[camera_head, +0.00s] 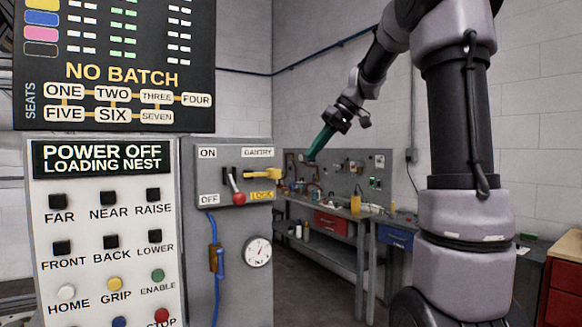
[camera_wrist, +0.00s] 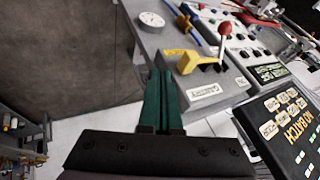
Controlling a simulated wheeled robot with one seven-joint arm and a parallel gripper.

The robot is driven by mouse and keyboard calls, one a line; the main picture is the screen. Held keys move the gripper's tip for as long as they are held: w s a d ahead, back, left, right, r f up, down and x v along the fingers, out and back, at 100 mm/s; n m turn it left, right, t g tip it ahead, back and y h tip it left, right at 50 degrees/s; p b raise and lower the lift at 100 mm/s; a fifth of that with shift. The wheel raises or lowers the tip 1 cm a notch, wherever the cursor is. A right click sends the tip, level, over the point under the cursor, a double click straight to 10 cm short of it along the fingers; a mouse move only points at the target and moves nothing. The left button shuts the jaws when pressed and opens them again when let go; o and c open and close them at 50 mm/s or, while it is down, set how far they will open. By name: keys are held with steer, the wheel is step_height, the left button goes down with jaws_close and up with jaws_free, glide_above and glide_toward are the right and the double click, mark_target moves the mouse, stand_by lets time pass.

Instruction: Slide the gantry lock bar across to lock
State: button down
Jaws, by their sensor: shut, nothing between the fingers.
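The yellow lock bar (camera_head: 260,179) sits on the grey power panel (camera_head: 232,275), between the GANTRY label (camera_head: 258,153) and the yellow LOCK label (camera_head: 261,196). Its end reaches the panel's right edge. In the wrist view the bar (camera_wrist: 186,60) lies right of my fingers. A lever with a red knob (camera_head: 238,198) stands just left of the bar, its knob low near OFF; the red knob also shows in the wrist view (camera_wrist: 225,29). My gripper (camera_head: 312,155) has green fingers, shut and empty, right of the panel and apart from the bar. The fingers show in the wrist view (camera_wrist: 161,76).
A button console (camera_head: 105,260) stands left of the panel, under a black batch board (camera_head: 115,60). A blue cable (camera_head: 214,250) and a round gauge (camera_head: 257,252) are on the panel's lower part. A cluttered workbench (camera_head: 330,243) stands behind at right. Open floor lies right of the panel.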

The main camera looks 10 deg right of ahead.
mark_target(273, 174)
steer(key=a+f, duration=0.4)
steer(key=a, duration=0.3)
steer(key=shift+s+f, duration=0.15)
steer(key=shift+f, duration=0.05)
steer(key=shift+s+a, duration=0.25)
steer(key=shift+a, duration=0.5)
steer(key=shift+s+a, duration=0.25)
steer(key=shift+a, duration=0.5)
steer(key=shift+s+a, duration=0.25)
steer(key=shift+a, duration=0.5)
